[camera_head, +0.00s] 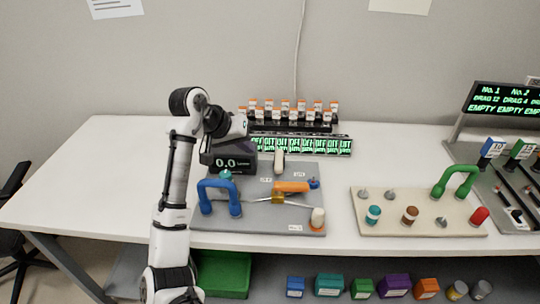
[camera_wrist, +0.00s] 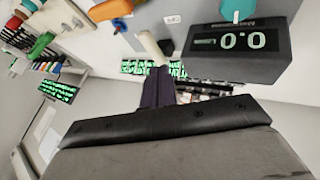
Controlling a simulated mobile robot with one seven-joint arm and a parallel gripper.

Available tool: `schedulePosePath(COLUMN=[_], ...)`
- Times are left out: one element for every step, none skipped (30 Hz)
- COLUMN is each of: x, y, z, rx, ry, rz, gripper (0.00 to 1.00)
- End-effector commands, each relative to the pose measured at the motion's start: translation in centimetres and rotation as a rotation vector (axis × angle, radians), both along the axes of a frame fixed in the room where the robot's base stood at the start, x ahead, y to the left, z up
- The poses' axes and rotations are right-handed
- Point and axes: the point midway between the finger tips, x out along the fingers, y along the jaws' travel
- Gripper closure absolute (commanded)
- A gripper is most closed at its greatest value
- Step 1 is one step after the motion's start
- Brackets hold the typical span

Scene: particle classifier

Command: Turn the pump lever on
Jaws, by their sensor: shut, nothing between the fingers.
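A grey board (camera_head: 262,219) on the table carries the pump parts. An orange lever (camera_head: 291,187) sits by a brass-coloured fitting (camera_head: 279,197); orange also shows at the top of the wrist view (camera_wrist: 110,9). A pale upright rod or lever (camera_head: 279,162) stands behind it; in the wrist view it (camera_wrist: 151,46) appears just beyond my fingertips. I cannot tell which is the pump lever. My gripper (camera_wrist: 160,74) is shut and empty, its dark fingers together. Whether they touch the pale rod is unclear. In the head view its fingertips are hard to make out.
A dark display (camera_head: 233,164) reading 0.0 stands close to my gripper. A blue handle (camera_head: 220,186) is at the board's left. Behind are green-lit labels (camera_head: 300,146) and a rack of small bottles (camera_head: 290,113). A beige board (camera_head: 410,227) lies right; the left table is clear.

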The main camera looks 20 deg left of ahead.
Motion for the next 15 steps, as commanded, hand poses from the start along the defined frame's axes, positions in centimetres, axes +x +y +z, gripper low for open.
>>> schedulePosePath(x=[0.0, 0.0, 0.0, 0.0, 0.0, 0.0, 0.0, 0.0, 0.0, 0.1, 0.2, 0.3, 0.5, 0.7, 1.0], y=[0.0, 0.0, 0.0, 0.0, 0.0, 0.0, 0.0, 0.0, -0.1, -0.1, -0.2, -0.3, -0.4, -0.5, -0.8], z=[0.0, 0.0, 0.0, 0.0, 0.0, 0.0, 0.0, 0.0, -0.1, -0.1, -0.3, -0.5, -0.7, -1.0, -1.5], rx=[-0.001, 0.000, 0.000, 0.000, 0.000, 0.000, 0.000, 0.000, 0.000, 0.000, -0.001, -0.001, -0.001, -0.001, -0.001], ry=[0.003, 0.003, 0.002, 0.002, 0.001, 0.001, 0.000, 0.000, 0.000, 0.000, 0.001, 0.002, 0.002, 0.001, 0.002], rz=[0.000, -0.001, -0.001, -0.001, 0.000, 0.000, 0.000, 0.000, 0.000, 0.000, -0.001, 0.000, 0.000, 0.000, 0.000], gripper=[1.00, 1.00, 1.00, 1.00, 1.00, 1.00, 1.00, 1.00, 1.00, 1.00, 1.00, 1.00, 1.00, 1.00, 1.00])
